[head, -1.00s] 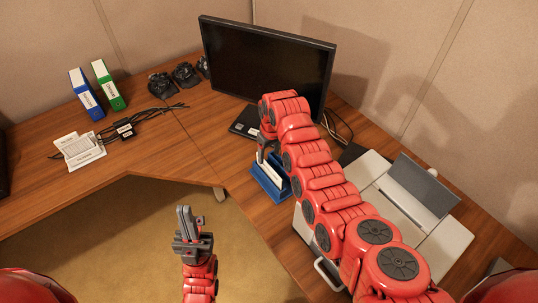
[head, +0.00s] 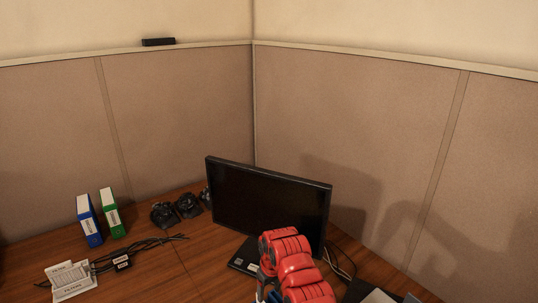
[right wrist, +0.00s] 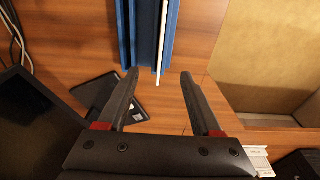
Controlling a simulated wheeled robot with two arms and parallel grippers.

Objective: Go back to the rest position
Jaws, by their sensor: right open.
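My right arm, red and segmented, rises from the bottom of the head view. It ends low in front of the monitor, with its gripper mostly hidden or cut off at the bottom edge. In the right wrist view my right gripper (right wrist: 160,77) has its two dark fingers spread, with nothing held between them. Just beyond the fingertips is a blue rack (right wrist: 145,45) with a thin white sheet or card (right wrist: 161,42) standing in it. I cannot tell how close the fingers are to the rack. My left gripper is not in view.
A black monitor (head: 265,205) stands in the corner close behind my right arm. Blue (head: 89,220) and green (head: 111,213) binders, dark devices (head: 178,210), cables (head: 140,247) and a white holder (head: 70,280) are on the wooden desk at left. Partition walls rise behind.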

